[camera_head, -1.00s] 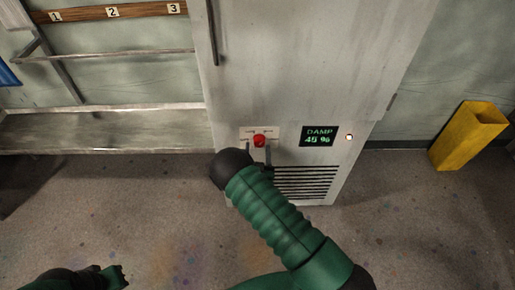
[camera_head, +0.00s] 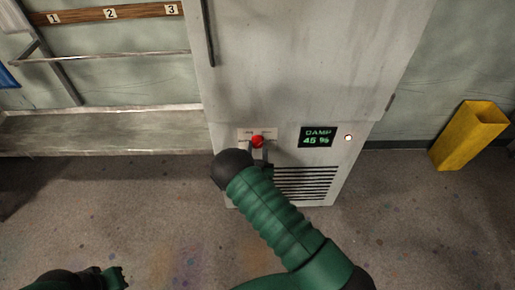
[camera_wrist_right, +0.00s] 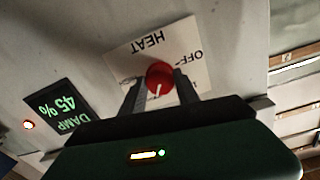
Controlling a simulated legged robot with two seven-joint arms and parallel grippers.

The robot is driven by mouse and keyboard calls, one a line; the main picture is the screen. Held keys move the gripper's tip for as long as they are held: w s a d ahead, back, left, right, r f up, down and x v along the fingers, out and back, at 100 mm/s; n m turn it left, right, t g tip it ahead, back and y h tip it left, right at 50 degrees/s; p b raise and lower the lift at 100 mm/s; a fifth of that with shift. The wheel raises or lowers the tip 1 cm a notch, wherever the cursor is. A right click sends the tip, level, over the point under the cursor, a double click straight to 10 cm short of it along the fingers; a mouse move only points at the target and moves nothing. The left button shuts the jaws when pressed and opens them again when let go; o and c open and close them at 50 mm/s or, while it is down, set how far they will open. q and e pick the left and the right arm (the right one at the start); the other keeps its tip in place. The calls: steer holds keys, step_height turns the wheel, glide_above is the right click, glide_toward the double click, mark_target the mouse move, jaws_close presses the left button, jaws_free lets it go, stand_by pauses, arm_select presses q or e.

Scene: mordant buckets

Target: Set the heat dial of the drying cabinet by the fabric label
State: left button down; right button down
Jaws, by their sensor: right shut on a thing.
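The drying cabinet (camera_head: 300,60) stands straight ahead, pale and closed, with a dark vertical handle. Its red heat dial (camera_head: 258,141) sits on a white plate low on the front. In the right wrist view the dial (camera_wrist_right: 159,76) has a white pointer line, and the plate (camera_wrist_right: 190,50) reads HEAT and OFF, seen upside down. My right gripper (camera_wrist_right: 160,88) is shut on the dial, one finger on each side. The display (camera_head: 318,137) reads DAMP 45 %. My left gripper (camera_head: 118,277) is at the lower left, away from the cabinet; its jaws are unclear. No fabric label is clearly visible.
A small lit lamp (camera_head: 348,138) is right of the display, above a dark vent grille (camera_head: 305,182). A yellow bin (camera_head: 468,135) stands at the right. A metal bench (camera_head: 100,132) and a rail with tags 1, 2, 3 (camera_head: 110,14) are left. The floor is open.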

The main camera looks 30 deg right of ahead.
steer(key=c, duration=0.9)
jaws_free()
steer(key=shift+w, duration=0.1)
steer(key=p+v, duration=0.1)
steer(key=v, duration=1.6)
steer(key=shift+f+p, duration=0.15)
steer(key=shift+p, duration=0.15)
